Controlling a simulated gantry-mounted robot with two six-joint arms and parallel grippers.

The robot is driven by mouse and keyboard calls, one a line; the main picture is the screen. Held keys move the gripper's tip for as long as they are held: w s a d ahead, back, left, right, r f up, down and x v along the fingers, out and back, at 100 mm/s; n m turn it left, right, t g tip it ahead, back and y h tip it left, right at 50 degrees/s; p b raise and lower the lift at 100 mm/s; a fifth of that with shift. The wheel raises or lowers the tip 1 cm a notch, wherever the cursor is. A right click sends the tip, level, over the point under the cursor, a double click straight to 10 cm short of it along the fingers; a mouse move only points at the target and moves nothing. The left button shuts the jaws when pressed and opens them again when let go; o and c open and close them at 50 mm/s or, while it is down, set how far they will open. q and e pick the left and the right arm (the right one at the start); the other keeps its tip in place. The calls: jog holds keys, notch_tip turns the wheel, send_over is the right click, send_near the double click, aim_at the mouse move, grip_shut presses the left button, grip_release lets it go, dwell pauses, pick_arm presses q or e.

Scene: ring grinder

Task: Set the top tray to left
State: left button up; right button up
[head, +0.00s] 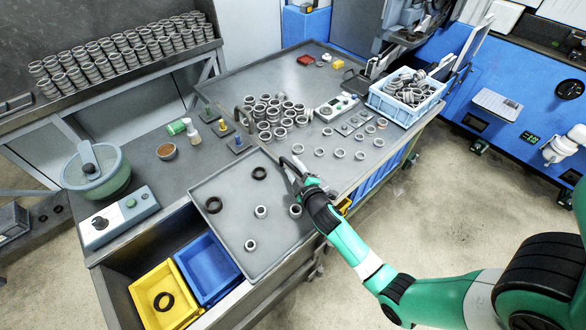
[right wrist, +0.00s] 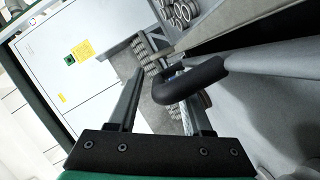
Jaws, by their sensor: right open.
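The top tray (head: 225,205) is a flat grey tray with a low rim. It lies over the right part of the bench's open front bay and carries several small metal and black rings. My right gripper (head: 288,163) is at the tray's back right corner, by a dark curved handle. In the right wrist view its jaws (right wrist: 155,85) are open, and the black bent handle (right wrist: 195,80) reaches into the space between the fingers. I cannot tell whether they touch. My left gripper is not in view.
Left of the tray, a yellow bin (head: 165,295) and a blue bin (head: 207,268) sit exposed in the bay. A control box (head: 118,215) and green mortar (head: 97,175) stand on the bench at left. Several metal rings and a blue crate (head: 405,97) are behind.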

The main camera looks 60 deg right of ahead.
jog(key=shift+w+d, duration=0.15)
jog(key=shift+d, duration=0.05)
grip_shut()
dwell(1.3)
